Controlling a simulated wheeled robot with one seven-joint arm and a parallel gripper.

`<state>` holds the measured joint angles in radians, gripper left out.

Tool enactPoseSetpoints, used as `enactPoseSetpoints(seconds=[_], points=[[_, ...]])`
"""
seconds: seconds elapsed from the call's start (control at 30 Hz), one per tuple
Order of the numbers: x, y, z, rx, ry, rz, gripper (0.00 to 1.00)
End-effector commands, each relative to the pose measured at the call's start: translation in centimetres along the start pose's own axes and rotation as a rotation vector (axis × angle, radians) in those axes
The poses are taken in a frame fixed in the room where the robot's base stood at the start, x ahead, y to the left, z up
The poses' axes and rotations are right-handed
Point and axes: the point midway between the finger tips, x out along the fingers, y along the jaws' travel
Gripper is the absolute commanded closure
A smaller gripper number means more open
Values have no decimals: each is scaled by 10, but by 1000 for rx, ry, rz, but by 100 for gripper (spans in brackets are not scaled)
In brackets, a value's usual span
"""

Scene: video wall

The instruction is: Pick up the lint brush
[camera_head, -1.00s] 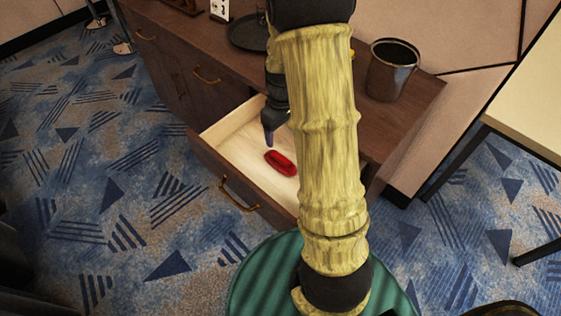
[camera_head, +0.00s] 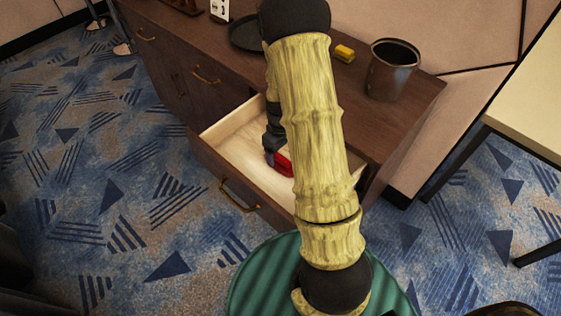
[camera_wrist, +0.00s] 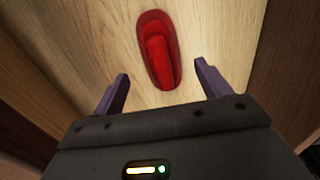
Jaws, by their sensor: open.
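The lint brush is a red, elongated oval piece (camera_head: 283,164) lying in the open drawer (camera_head: 231,151). In the wrist view the red lint brush (camera_wrist: 159,50) lies on the pale wooden drawer floor, just beyond the fingertips and roughly centred between them. My gripper (camera_wrist: 160,70) is open and empty, its two purple fingers spread wider than the brush. In the head view my gripper (camera_head: 270,156) is low in the drawer beside the brush. My arm hides the right part of the drawer and some of the brush.
The dark wooden cabinet (camera_head: 330,95) carries a dark bin (camera_head: 391,70), a yellow block (camera_head: 344,53) and a round dark tray (camera_head: 247,34). The drawer's front wall with its brass handle (camera_head: 239,196) borders the space. A pale table (camera_head: 530,85) stands at right.

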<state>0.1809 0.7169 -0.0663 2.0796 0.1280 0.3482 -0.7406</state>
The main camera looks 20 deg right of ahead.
Motion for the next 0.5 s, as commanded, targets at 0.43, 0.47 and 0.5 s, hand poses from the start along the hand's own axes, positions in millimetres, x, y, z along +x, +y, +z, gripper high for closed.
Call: enactPoseSetpoints(seconds=[0.43, 0.47, 0.5], points=[[41, -3, 1, 1, 0, 0, 24], [41, -3, 1, 1, 0, 0, 24], [41, -3, 1, 1, 0, -1, 24]])
